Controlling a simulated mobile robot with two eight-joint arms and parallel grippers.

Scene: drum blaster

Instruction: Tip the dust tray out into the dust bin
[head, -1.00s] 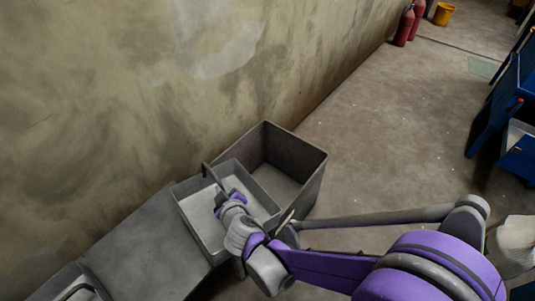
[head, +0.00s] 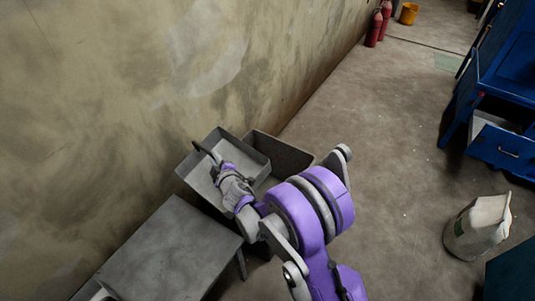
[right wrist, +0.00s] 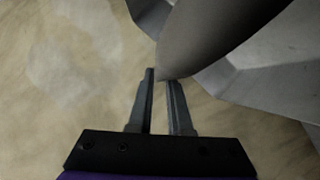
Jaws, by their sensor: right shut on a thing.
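The dust tray (head: 243,150) is a shallow grey box with a curved dark handle (head: 205,152). In the head view it is raised past the end of the grey bench and overlaps the near left part of the dust bin. It looks close to level, with a pale grey inside. The dust bin (head: 285,155) is a deeper grey box behind it, its inside mostly hidden. My right gripper (head: 220,172) is shut on the tray's handle. The right wrist view shows its fingers (right wrist: 160,100) against the dark handle (right wrist: 215,35). My left gripper is out of view.
The grey bench (head: 170,250) stands at lower left along the wall (head: 130,100). A pale container (head: 478,227) stands on the floor at right, near a blue cabinet (head: 500,150) with an open drawer. Red cylinders (head: 378,25) and a yellow bucket (head: 408,13) are far off. The middle floor is clear.

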